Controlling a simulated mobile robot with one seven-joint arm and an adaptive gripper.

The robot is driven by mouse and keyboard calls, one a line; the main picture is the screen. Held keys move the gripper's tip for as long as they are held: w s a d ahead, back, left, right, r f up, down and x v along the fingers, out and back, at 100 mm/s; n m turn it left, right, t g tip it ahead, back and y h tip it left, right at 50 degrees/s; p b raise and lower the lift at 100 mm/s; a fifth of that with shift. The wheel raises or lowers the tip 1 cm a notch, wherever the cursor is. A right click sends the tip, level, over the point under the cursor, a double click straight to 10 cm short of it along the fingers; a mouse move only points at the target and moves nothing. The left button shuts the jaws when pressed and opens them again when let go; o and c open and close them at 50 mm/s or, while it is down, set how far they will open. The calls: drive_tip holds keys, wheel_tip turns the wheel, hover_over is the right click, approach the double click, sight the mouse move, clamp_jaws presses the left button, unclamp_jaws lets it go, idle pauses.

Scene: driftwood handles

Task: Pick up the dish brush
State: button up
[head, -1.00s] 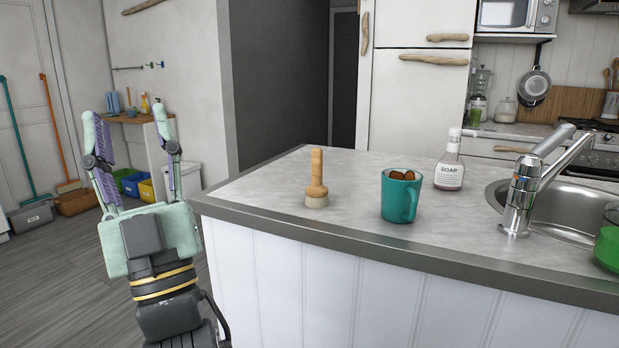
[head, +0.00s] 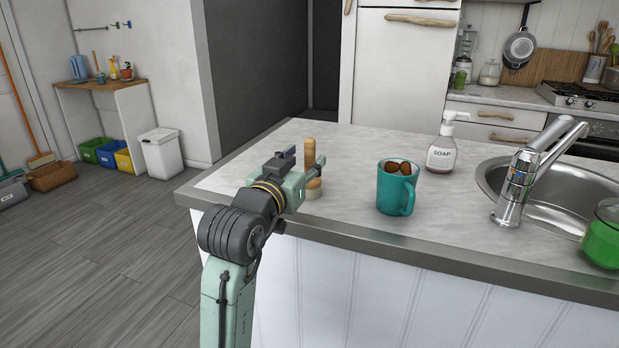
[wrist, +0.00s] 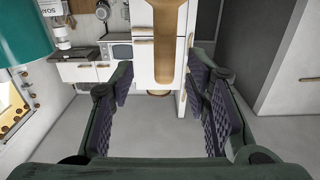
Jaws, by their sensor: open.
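The dish brush (head: 311,147) stands upright on the counter near its front left edge, wooden handle up and pale bristles down. My gripper (head: 303,170) is level with its handle on the near side and hides part of it. In the wrist view, which looks upside down, the wooden handle (wrist: 168,40) comes down from the top edge. Its rounded end shows between the two dark padded fingers of my gripper (wrist: 159,82), which are spread apart with a gap on each side. Nothing is gripped. I cannot tell exactly how deep the handle lies between the fingers.
A teal mug (head: 393,189) with brown things in it stands right of the brush, and shows large in the wrist view (wrist: 22,35). A soap bottle (head: 441,150), the tap (head: 516,185) and the sink (head: 492,174) are further right. The counter (head: 350,149) behind is clear.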

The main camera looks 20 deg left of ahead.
sight(308, 155)
drive_tip(key=w+p, duration=0.2)
drive_tip(key=w, duration=0.3)
drive_tip(key=shift+a+f, duration=0.1)
drive_tip(key=shift+a, duration=0.05)
drive_tip(key=shift+c, duration=0.3)
clamp_jaws()
